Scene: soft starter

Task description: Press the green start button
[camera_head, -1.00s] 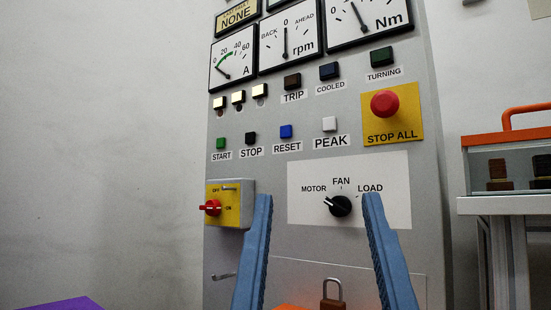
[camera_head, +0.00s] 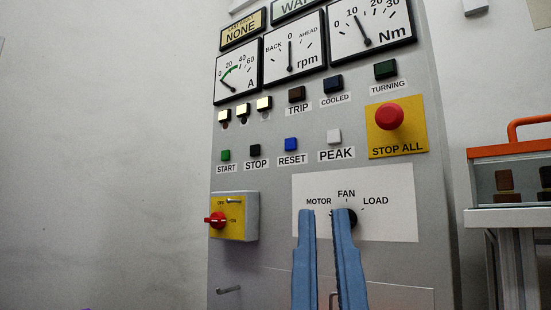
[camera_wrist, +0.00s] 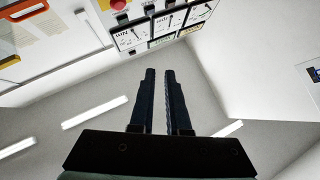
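The wrist view also shows the gripper (camera_wrist: 160,72) with this gap.
Black STOP (camera_head: 255,150), blue RESET (camera_head: 291,144) and white PEAK (camera_head: 334,136) buttons share the row. A red STOP ALL button (camera_head: 389,117) is at right. A red rotary switch (camera_head: 216,220) on a yellow box juts out below START. The black selector knob (camera_head: 351,218) is partly hidden.

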